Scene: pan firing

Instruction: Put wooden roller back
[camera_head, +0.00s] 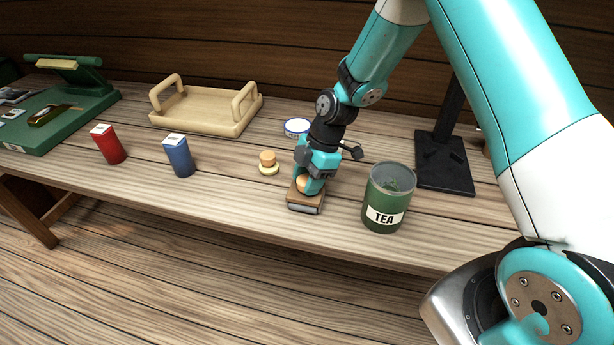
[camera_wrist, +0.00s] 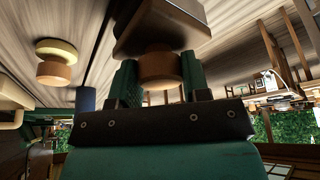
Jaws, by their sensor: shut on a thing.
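The wooden roller (camera_head: 305,203) is a brown block with a grey band along its front lower edge and a round tan knob on top. My gripper (camera_head: 311,182) is above it, shut on the knob. In the wrist view the two green fingers of my gripper (camera_wrist: 158,82) flank the knob, and the roller's dark block (camera_wrist: 165,28) lies just beyond. The roller is at or very close to the table top; I cannot tell whether it touches. Its underside is hidden.
A green TEA tin (camera_head: 385,205) stands close to the right. A small round-knobbed stamp (camera_head: 268,163) and a white-blue tin (camera_head: 296,127) are close by. Blue (camera_head: 179,157) and red (camera_head: 108,144) containers and a wooden tray (camera_head: 205,112) stand left. Bare table (camera_head: 240,200) lies front left.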

